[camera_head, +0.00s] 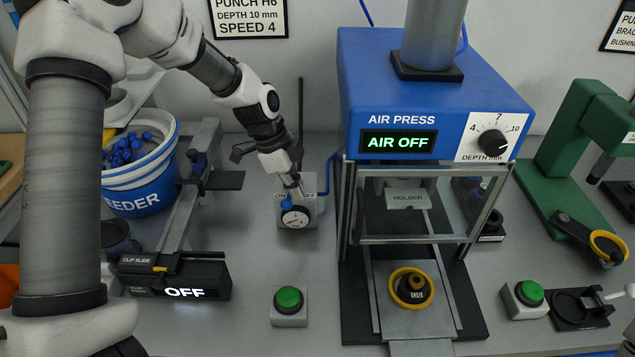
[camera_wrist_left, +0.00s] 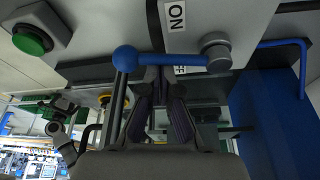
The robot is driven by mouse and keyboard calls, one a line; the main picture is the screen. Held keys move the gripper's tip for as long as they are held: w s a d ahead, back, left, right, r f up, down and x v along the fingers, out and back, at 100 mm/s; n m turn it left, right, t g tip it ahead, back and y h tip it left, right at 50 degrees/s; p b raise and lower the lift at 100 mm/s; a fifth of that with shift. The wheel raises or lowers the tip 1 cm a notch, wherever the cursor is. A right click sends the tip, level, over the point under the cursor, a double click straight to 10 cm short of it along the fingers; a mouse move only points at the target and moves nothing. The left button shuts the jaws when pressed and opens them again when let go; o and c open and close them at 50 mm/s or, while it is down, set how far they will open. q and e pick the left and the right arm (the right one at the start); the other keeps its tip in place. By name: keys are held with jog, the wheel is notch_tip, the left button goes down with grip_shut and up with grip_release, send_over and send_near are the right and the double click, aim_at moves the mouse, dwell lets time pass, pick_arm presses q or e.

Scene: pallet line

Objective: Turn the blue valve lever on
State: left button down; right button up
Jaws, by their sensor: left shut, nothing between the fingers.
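The blue valve lever (camera_wrist_left: 165,58) has a round ball end (camera_wrist_left: 125,58) and a grey pivot (camera_wrist_left: 215,50). It lies between the ON label (camera_wrist_left: 176,15) and a mostly hidden label on the other side. In the head view its blue knob (camera_head: 286,204) shows above a gauge on the valve block (camera_head: 311,213); the rest is hidden by my gripper. My left gripper (camera_head: 298,191) is shut and empty. In the left wrist view its fingertips (camera_wrist_left: 160,77) are close beside the lever, on the side away from ON; I cannot tell whether they touch it.
The blue air press (camera_head: 430,100) right of the valve displays AIR OFF. A green button (camera_head: 289,300) stands in front of the valve. The feeder bowl (camera_head: 140,195) and a clip slide unit (camera_head: 175,277) reading OFF are at the left. Grey bench shows between them.

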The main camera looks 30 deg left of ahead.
pick_arm(q)
jog(key=m, duration=0.1)
jog(key=a+m+g, duration=0.1)
jog(key=shift+s+a+m, duration=0.15)
jog(key=shift+s+m, duration=0.2)
jog(key=shift+m, duration=0.05)
jog(key=a+m, duration=0.1)
jog(key=m, duration=0.2)
jog(key=shift+s+a+g+p, duration=0.1)
jog(key=shift+a+g+p, duration=0.1)
jog(key=shift+g+p, duration=0.15)
jog(key=shift+a, duration=0.2)
pick_arm(e)
jog(key=shift+r, duration=0.4)
pick_arm(q)
jog(key=shift+a, duration=0.1)
jog(key=shift+r, duration=0.2)
pick_arm(e)
jog(key=shift+r, duration=0.15)
